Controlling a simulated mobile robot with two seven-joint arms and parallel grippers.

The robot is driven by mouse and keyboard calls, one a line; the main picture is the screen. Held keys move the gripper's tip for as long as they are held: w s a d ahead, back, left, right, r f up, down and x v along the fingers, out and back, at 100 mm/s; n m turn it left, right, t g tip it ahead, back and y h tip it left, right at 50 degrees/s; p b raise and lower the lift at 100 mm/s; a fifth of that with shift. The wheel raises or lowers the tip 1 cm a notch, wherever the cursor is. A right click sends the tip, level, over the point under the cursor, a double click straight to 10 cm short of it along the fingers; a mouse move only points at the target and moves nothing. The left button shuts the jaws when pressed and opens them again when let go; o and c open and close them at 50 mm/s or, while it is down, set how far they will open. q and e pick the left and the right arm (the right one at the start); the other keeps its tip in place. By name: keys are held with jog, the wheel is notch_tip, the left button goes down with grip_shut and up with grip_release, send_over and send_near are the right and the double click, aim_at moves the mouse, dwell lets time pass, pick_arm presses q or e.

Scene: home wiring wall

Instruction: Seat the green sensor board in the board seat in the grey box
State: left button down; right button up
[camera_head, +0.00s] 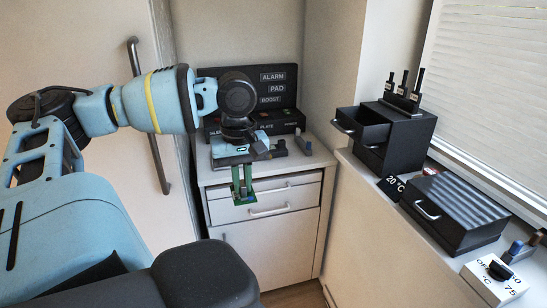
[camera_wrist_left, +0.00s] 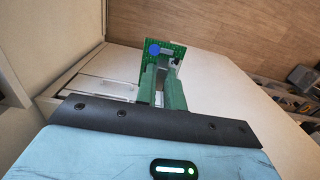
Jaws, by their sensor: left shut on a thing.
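My left gripper (camera_head: 243,181) hangs fingers-down in front of the small white cabinet in the head view. It is shut on the green sensor board (camera_head: 244,198), which sticks out below the fingertips. In the left wrist view the board (camera_wrist_left: 165,47) stands beyond the two green fingers (camera_wrist_left: 163,84), with a blue round part and a dark part on its face. I cannot tell for sure which thing is the grey box; a dark grey ribbed box (camera_head: 456,205) with a handle sits on the right ledge. No board seat can be made out. My right gripper is not in view.
The white cabinet (camera_head: 263,238) has drawers with bar handles (camera_head: 269,211). A black panel labelled ALARM, PAD, BOOST (camera_head: 275,85) stands on it. A black drawer unit (camera_head: 400,140), one drawer open, and a white dial box (camera_head: 493,283) stand on the right ledge. A tall door handle (camera_head: 149,115) is behind my arm.

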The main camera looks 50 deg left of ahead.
aim_at(247, 202)
pick_arm(q)
jog(key=shift+s+d+f, duration=0.1)
jog(key=shift+s+f, duration=0.15)
jog(key=shift+f, duration=0.4)
jog(key=f, duration=0.1)
jog(key=d+f+m, duration=0.1)
jog(key=f, duration=0.1)
jog(key=d+f+m, duration=0.1)
jog(key=f, duration=0.1)
jog(key=shift+s+d+f, duration=0.1)
jog(key=shift+d+f, duration=0.05)
jog(key=shift+d, duration=0.1)
jog(key=w+d+f+m, duration=0.2)
jog(key=d+m, duration=0.3)
jog(key=d, duration=0.6)
jog(key=w+d+f+m, duration=0.2)
jog(key=d+f+m, duration=0.2)
jog(key=d, duration=0.8)
jog(key=m, duration=0.2)
jog(key=shift+m, duration=0.3)
jog(key=shift+w+d+f, duration=0.1)
jog(key=shift+d, duration=0.05)
